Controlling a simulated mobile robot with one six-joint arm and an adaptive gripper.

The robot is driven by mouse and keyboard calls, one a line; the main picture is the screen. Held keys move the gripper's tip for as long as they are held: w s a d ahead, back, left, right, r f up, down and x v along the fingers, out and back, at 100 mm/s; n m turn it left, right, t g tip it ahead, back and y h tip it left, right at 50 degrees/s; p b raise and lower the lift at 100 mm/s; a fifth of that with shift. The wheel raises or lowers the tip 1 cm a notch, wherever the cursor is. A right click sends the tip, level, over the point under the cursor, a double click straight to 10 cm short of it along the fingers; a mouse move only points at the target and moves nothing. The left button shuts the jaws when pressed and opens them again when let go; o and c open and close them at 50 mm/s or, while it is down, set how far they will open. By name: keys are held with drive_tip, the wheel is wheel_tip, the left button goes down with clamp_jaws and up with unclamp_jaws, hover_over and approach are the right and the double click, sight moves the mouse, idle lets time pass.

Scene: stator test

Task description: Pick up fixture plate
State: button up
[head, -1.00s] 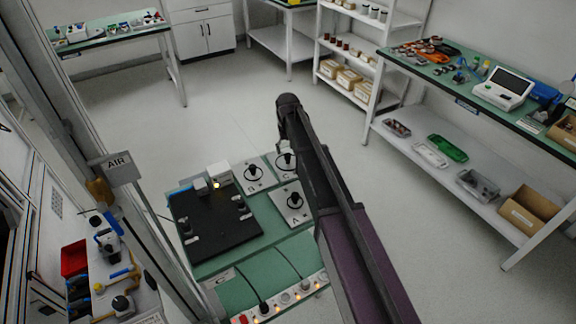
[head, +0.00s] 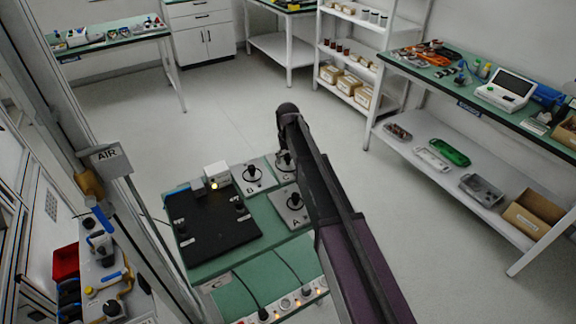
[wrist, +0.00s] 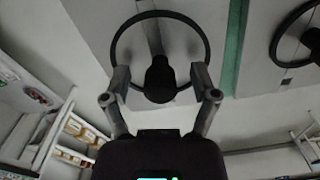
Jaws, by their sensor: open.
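Light-grey fixture plates marked A (head: 281,214), B (head: 244,187) and C, each with a black knob, lie on the green bench top. Plate C is partly covered by my arm. In the wrist view, a grey plate (wrist: 215,25) carries a black ring (wrist: 203,42) and a black knob (wrist: 159,82). My gripper (wrist: 161,78) is open, with one finger on each side of that knob in the picture. I cannot tell whether the fingers touch it, and no letter shows there. In the head view my arm hides the gripper.
A black board (head: 215,229) with small clamps lies left of the plates, beside a white box (head: 217,173) with a lit lamp. An AIR sign (head: 106,157) stands left. Open floor lies beyond.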

sight(288, 154)
drive_tip(key=shift+c, duration=0.2)
clamp_jaws()
drive_tip(key=shift+r, duration=0.2)
wheel_tip(288, 154, up, 10)
drive_tip(key=p, duration=1)
drive_tip(key=shift+f, duration=0.2)
idle(0.8)
